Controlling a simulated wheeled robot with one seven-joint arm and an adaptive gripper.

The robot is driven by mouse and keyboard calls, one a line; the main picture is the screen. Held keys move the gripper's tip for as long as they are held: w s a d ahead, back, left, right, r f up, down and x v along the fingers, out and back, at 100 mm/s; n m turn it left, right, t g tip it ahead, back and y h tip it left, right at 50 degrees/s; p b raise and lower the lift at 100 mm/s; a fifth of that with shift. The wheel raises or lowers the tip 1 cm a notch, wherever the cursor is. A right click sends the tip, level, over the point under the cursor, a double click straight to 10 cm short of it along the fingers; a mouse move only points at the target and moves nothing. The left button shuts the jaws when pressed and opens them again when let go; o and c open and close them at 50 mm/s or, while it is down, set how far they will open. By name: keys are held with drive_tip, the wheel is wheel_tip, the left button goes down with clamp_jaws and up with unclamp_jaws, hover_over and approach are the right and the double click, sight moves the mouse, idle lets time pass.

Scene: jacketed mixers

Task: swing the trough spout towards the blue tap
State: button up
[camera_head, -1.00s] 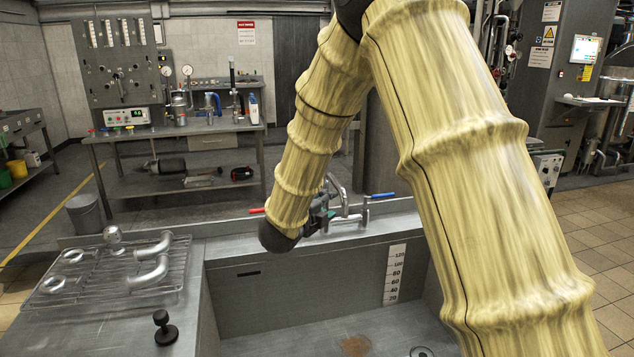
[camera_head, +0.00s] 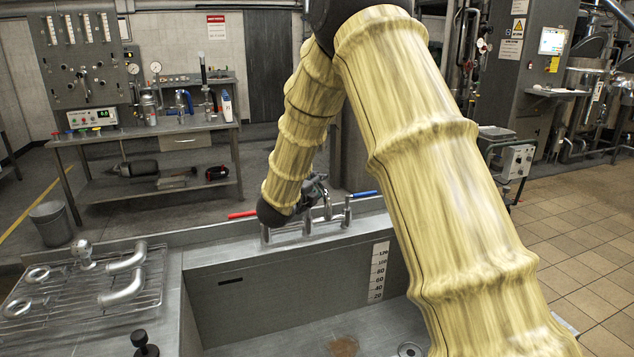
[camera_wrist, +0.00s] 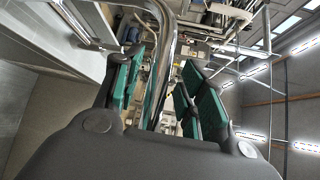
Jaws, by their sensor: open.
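The chrome trough spout (camera_head: 328,206) stands at the back rim of the metal trough (camera_head: 290,285), partly hidden by my arm. The blue tap handle (camera_head: 365,194) is just right of the spout, and the red tap handle (camera_head: 242,214) is to its left. My gripper (camera_head: 318,188) is at the spout, mostly hidden behind my wrist in the head view. In the wrist view my gripper (camera_wrist: 160,90) is open, with green-padded fingers on either side of the bent chrome spout pipe (camera_wrist: 164,55). I cannot tell whether a pad touches the pipe.
A wire rack (camera_head: 80,290) with pipe fittings lies on the counter left of the trough. A black knob (camera_head: 144,343) stands near the front. A workbench (camera_head: 150,133) is behind. Tiled floor on the right is open.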

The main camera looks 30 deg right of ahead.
drive_tip(key=shift+x, duration=0.75)
clamp_jaws()
drive_tip(key=shift+f, duration=0.1)
